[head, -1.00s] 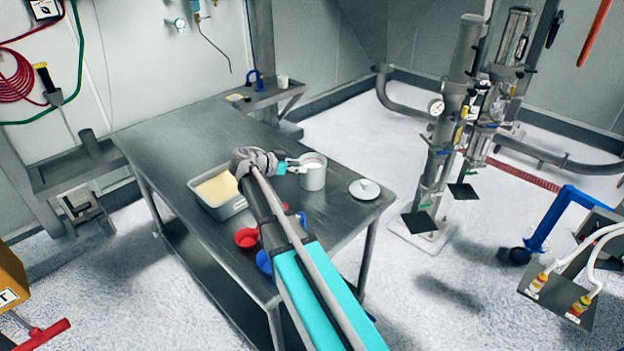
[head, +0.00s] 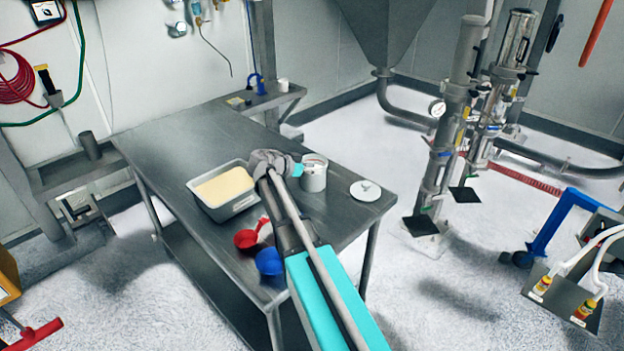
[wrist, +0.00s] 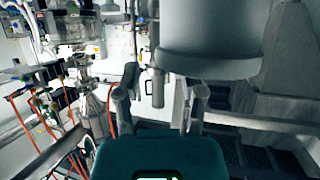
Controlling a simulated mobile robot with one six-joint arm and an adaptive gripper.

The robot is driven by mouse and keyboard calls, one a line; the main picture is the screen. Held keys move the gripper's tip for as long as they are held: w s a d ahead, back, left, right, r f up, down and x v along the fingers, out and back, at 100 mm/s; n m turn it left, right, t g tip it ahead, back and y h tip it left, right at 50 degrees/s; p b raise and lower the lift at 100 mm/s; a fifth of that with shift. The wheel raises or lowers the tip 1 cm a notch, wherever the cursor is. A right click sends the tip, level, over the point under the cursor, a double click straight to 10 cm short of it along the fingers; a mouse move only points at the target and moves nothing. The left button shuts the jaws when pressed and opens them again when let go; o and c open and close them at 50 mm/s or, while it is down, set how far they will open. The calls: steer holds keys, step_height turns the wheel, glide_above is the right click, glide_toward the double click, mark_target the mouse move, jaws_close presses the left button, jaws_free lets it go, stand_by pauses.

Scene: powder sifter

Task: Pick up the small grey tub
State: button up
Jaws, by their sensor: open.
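The small grey tub (head: 314,181) is a pale grey cylinder standing upright on the steel table, right of its middle, in the head view. My gripper (head: 302,169) is at the tub's left side, partly overlapping it in the picture. In the wrist view the tub (wrist: 210,38) is a large, close pale cylinder at the top, right of centre. My gripper (wrist: 163,92) is open there, its two fingers apart, with the right finger below the tub in the picture. Contact cannot be told.
A rectangular grey tray (head: 236,208) of pale powder sits left of my arm. A red scoop (head: 246,239) and a blue scoop (head: 269,262) lie near the table's front edge. A round pale lid (head: 365,191) lies right of the tub. The table's far left (head: 185,135) is clear.

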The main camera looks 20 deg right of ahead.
steer(key=shift+b+x, duration=0.4)
steer(key=shift+x, duration=1)
jaws_close()
